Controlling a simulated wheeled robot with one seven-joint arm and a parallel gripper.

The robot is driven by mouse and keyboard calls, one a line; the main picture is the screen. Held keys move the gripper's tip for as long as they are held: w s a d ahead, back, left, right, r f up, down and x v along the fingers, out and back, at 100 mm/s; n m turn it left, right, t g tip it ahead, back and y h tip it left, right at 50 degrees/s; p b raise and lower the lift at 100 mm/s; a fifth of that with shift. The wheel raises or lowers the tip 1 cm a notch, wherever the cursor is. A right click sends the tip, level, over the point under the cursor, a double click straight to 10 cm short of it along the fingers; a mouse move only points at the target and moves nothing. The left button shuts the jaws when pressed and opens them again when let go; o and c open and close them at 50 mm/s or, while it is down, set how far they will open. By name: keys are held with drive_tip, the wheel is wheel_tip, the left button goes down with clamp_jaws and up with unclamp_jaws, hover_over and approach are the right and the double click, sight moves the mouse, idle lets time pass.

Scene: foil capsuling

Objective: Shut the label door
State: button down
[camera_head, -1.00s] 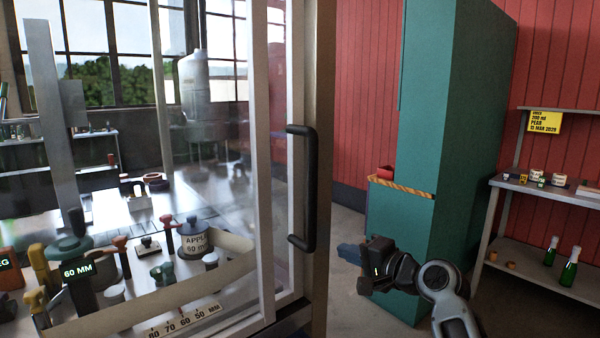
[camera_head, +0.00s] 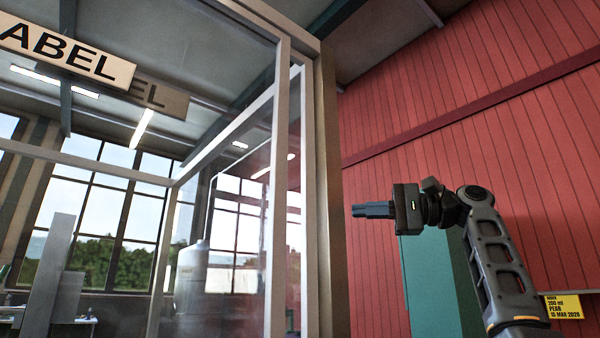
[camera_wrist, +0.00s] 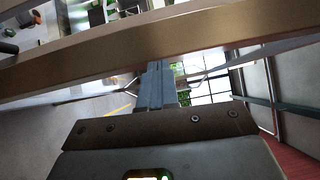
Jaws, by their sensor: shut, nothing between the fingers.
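The label door is a clear pane in a pale frame (camera_head: 306,200), seen only in its upper part beside a tan post (camera_head: 328,200). Its dark handle is out of the head view. I cannot tell how far the door stands open. A cut-off sign reading "ABEL" (camera_head: 65,50) hangs at the upper left. My gripper (camera_head: 355,211) is right of the tan post, pointing left, shut and empty. In the wrist view its blue-grey fingers (camera_wrist: 156,70) lie close together, with a tan beam (camera_wrist: 90,57) crossing near their tips. I cannot tell if they touch it.
A teal cabinet (camera_head: 440,275) stands behind my arm, against a red plank wall (camera_head: 480,120). A yellow notice (camera_head: 564,306) is at the lower right. A pale tank (camera_head: 205,280) shows through the glass. The floor is out of the head view.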

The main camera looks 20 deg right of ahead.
drive_tip(key=s+a+r+n+g, duration=0.2)
drive_tip(key=s+r, duration=0.4)
drive_tip(key=r, duration=0.3)
drive_tip(key=shift+y, duration=0.4)
drive_tip(key=p+x, duration=0.2)
drive_tip(key=x, duration=0.8)
drive_tip(key=shift+w+p, duration=0.2)
drive_tip(key=shift+p, duration=0.15)
drive_tip(key=shift+s+a, duration=0.2)
drive_tip(key=shift+a, duration=0.35)
drive_tip(key=shift+s+a, duration=0.25)
drive_tip(key=shift+a, duration=0.25)
drive_tip(key=shift+s+a+f+p, duration=0.1)
drive_tip(key=shift+s+a+p, duration=0.2)
drive_tip(key=shift+a, duration=0.4)
